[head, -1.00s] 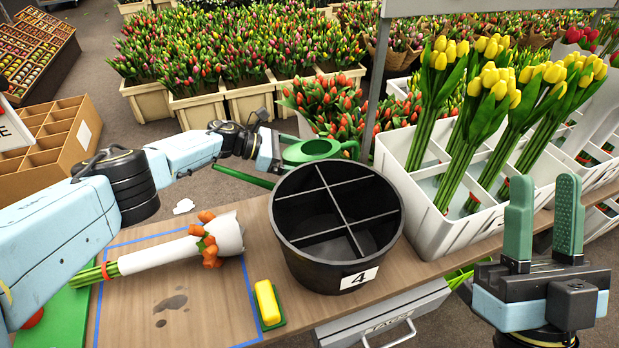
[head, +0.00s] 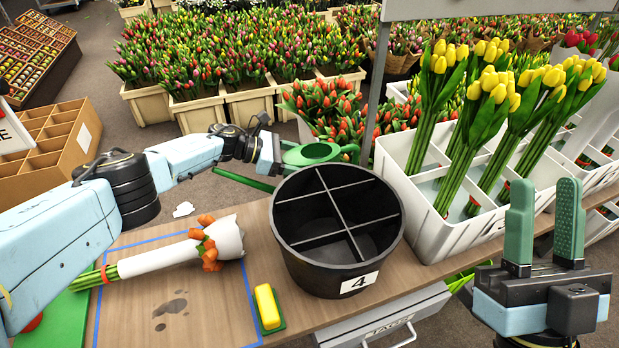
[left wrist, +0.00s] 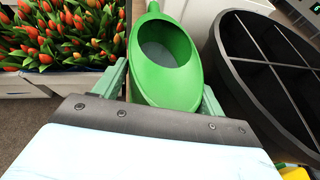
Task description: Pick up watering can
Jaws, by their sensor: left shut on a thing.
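The green watering can (head: 312,153) is behind the black bucket in the head view, its spout pointing left and its lower part hidden by the bucket. In the left wrist view the can (left wrist: 165,60) sits between my left gripper's fingers (left wrist: 160,88), its open top facing the camera. My left gripper (head: 281,157) is shut on the can at the far side of the bucket. My right gripper (head: 543,222) is at the lower right with its two green fingers upright and apart, empty.
A black divided bucket (head: 362,279) marked 4 stands on the wooden table (head: 220,312). A wrapped tulip bunch (head: 165,259) and a yellow sponge (head: 268,306) lie to its left. White crates (head: 445,232) with yellow tulips stand right. Orange tulips (left wrist: 60,35) are beyond the can.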

